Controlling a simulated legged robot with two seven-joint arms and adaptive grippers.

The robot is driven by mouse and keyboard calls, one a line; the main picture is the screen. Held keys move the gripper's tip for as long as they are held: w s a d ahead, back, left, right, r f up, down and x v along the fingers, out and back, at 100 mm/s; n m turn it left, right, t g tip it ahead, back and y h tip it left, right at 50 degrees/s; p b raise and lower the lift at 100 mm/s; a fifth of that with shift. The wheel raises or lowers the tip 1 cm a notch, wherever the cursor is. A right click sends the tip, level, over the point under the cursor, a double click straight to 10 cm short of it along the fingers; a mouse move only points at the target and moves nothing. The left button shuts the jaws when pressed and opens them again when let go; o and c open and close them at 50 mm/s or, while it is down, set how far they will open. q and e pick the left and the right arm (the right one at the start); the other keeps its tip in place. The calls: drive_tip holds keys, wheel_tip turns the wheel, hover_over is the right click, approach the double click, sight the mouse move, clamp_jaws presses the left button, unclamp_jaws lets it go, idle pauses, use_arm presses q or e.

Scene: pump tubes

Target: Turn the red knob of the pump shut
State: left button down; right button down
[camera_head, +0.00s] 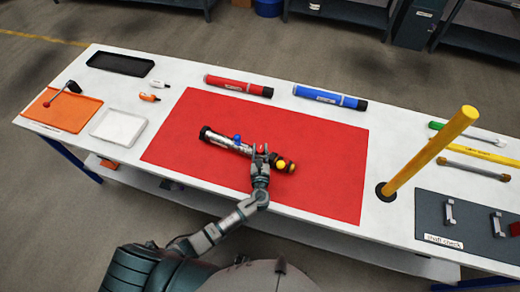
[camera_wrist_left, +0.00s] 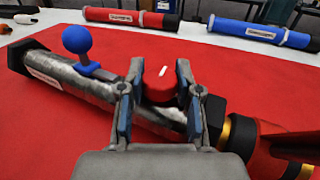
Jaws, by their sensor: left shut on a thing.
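The pump (camera_head: 217,138) is a silver tube with dark ends, lying slanted on the red mat (camera_head: 330,150). A blue ball-shaped knob (camera_head: 237,140) stands on it; it also shows in the left wrist view (camera_wrist_left: 77,40). The red knob (camera_wrist_left: 160,82), with a short slanted white mark on top, sits on the tube to the right of the blue one. My left gripper (camera_head: 260,149) reaches the pump from the front and is shut on the red knob, one finger on each side. In the head view the fingers partly hide this knob. My right gripper is out of view.
A red tube (camera_head: 238,86) and a blue tube (camera_head: 329,97) lie behind the mat. A yellow post (camera_head: 430,152) stands to the right. Trays, including an orange one (camera_head: 60,110), lie at the left. The mat around the pump is clear.

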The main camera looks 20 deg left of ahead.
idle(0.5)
use_arm(q)
drive_tip(key=c, duration=1.1)
unclamp_jaws()
drive_tip(key=shift+o, duration=0.2)
drive_tip(key=shift+s+d, duration=0.15)
drive_tip(key=shift+s, duration=0.25)
drive_tip(key=v, duration=1.1)
drive_tip(key=shift+d, duration=0.15)
